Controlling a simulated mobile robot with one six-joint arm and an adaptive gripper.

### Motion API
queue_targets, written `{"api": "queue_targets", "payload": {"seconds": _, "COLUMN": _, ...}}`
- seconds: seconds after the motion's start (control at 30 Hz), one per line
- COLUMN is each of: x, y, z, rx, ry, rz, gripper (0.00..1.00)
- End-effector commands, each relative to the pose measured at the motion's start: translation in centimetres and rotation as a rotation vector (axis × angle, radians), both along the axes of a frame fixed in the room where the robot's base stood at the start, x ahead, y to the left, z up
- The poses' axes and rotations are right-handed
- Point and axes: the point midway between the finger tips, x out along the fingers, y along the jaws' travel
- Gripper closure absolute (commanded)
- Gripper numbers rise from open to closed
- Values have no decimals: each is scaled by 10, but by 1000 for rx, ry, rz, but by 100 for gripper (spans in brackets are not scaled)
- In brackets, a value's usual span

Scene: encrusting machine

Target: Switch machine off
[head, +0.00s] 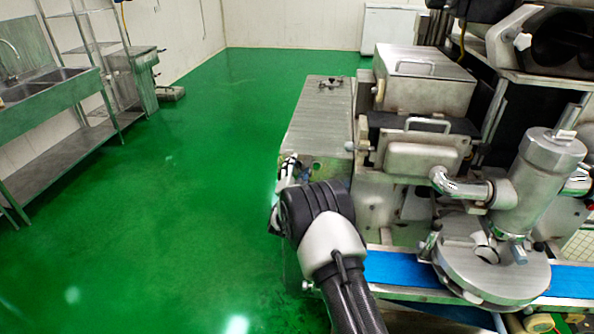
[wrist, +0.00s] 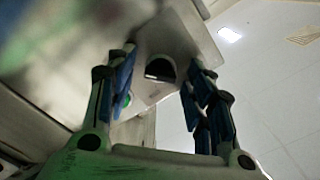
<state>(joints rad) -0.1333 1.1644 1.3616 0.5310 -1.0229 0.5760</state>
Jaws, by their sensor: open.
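The encrusting machine (head: 320,112) is a steel body on the right side of the head view. My gripper (head: 287,172) is at the machine's near left corner, partly hidden behind my own wrist. In the wrist view my gripper (wrist: 160,62) is open, with its blue-padded fingers apart and nothing held. A dark rounded switch or knob (wrist: 160,69) on a pale metal panel (wrist: 186,40) shows between the fingers. A small green button (wrist: 127,99) shows beside the left finger, partly covered. I cannot tell whether the fingers touch the knob, or its setting.
A blue conveyor belt (head: 398,270) and a steel cylinder head (head: 540,190) lie to the right of my arm. A steel sink bench (head: 50,110) and a shelf rack (head: 95,46) stand at the left. The green floor (head: 200,200) between them is clear.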

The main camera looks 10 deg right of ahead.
Motion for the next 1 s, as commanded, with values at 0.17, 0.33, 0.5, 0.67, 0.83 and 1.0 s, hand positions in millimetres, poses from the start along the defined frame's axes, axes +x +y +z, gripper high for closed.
{"api": "queue_targets", "payload": {"seconds": 0.17, "x": 0, "y": 0, "z": 0, "rx": 0, "ry": 0, "rz": 0, "gripper": 55}}
{"api": "queue_targets", "payload": {"seconds": 0.33, "x": 0, "y": 0, "z": 0, "rx": 0, "ry": 0, "rz": 0, "gripper": 66}}
{"api": "queue_targets", "payload": {"seconds": 0.5, "x": 0, "y": 0, "z": 0, "rx": 0, "ry": 0, "rz": 0, "gripper": 78}}
{"api": "queue_targets", "payload": {"seconds": 0.67, "x": 0, "y": 0, "z": 0, "rx": 0, "ry": 0, "rz": 0, "gripper": 88}}
{"api": "queue_targets", "payload": {"seconds": 0.83, "x": -1, "y": 0, "z": 0, "rx": 0, "ry": 0, "rz": 0, "gripper": 96}}
{"api": "queue_targets", "payload": {"seconds": 1.0, "x": 0, "y": 0, "z": 0, "rx": -16, "ry": 5, "rz": -1, "gripper": 96}}
